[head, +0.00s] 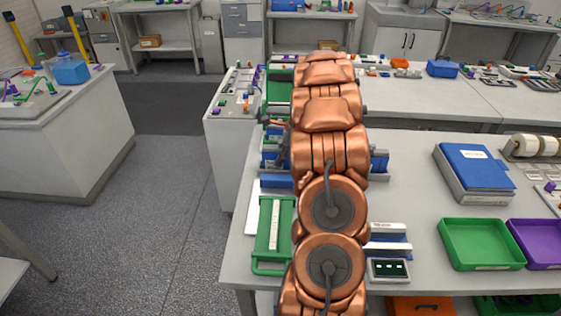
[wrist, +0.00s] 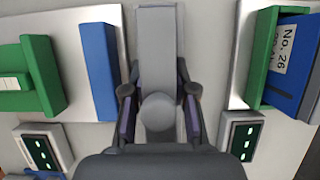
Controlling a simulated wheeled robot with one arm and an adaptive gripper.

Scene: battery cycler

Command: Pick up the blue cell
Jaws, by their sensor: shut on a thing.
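In the wrist view, my gripper (wrist: 160,118) has its two fingers on either side of a grey piece with a rounded end (wrist: 158,108), and is shut on it. The piece runs upward in the picture as a long flat grey bar (wrist: 157,48). A blue block (wrist: 98,70) stands to the left, apart from the fingers. A blue cell labelled "No. 26" (wrist: 298,55) sits beside a green holder (wrist: 262,52) at the right, also apart from the fingers. I cannot tell which blue piece is the task's cell. My copper arm hides the gripper in the head view.
Small display units stand at the lower left (wrist: 42,148) and lower right (wrist: 240,135) of the wrist view. In the head view, a green tray (head: 482,262), a purple tray (head: 545,262) and a blue binder (head: 473,165) lie right of my arm. Bench surface between is clear.

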